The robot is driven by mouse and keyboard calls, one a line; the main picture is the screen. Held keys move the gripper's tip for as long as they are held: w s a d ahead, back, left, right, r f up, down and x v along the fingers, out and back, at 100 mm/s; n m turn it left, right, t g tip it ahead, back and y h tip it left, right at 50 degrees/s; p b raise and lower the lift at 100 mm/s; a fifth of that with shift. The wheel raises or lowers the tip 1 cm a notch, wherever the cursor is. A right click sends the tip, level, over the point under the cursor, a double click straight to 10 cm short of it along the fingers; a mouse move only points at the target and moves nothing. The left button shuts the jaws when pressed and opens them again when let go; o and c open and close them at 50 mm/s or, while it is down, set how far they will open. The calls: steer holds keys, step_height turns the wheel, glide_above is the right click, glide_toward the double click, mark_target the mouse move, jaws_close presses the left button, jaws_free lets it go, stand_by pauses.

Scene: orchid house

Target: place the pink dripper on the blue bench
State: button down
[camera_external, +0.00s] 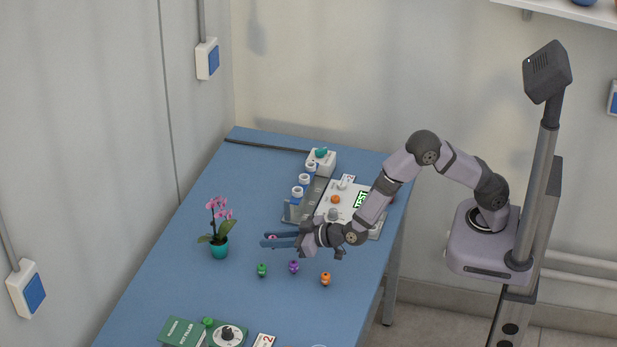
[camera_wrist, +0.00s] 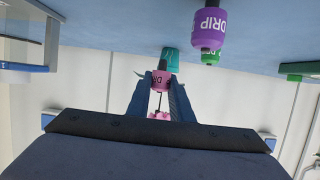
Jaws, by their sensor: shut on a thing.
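The pink dripper (camera_wrist: 160,80) is held between the two fingers of my gripper (camera_wrist: 161,92), with part of its dark lettering showing in the wrist view. In the external view my gripper (camera_external: 268,241) reaches left over the blue bench (camera_external: 175,285), and only a little pink of the dripper shows between the fingers. The bench surface also runs along the top of the wrist view (camera_wrist: 120,25), which looks upside down. I cannot tell exactly how far the dripper is above the bench.
A purple dripper (camera_external: 294,267), a green dripper (camera_external: 262,270) and an orange dripper (camera_external: 326,279) stand in front of my gripper. A potted orchid (camera_external: 219,246) stands left. A rack with bottles (camera_external: 297,208) and a white device (camera_external: 345,205) are behind. Green boxes (camera_external: 181,332) are at the front.

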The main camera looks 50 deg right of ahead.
mark_target(264, 251)
steer(key=shift+f, duration=2.35)
steer(key=shift+f, duration=0.2)
steer(key=c, duration=1.6)
jaws_free()
steer(key=shift+s+r, duration=0.1)
steer(key=shift+r, duration=0.15)
steer(key=b+v, duration=0.1)
steer(key=v, duration=1)
steer(key=shift+s+r+b, duration=0.15)
steer(key=shift+s+b, duration=0.2)
steer(key=shift+s, duration=0.05)
steer(key=shift+d, duration=0.1)
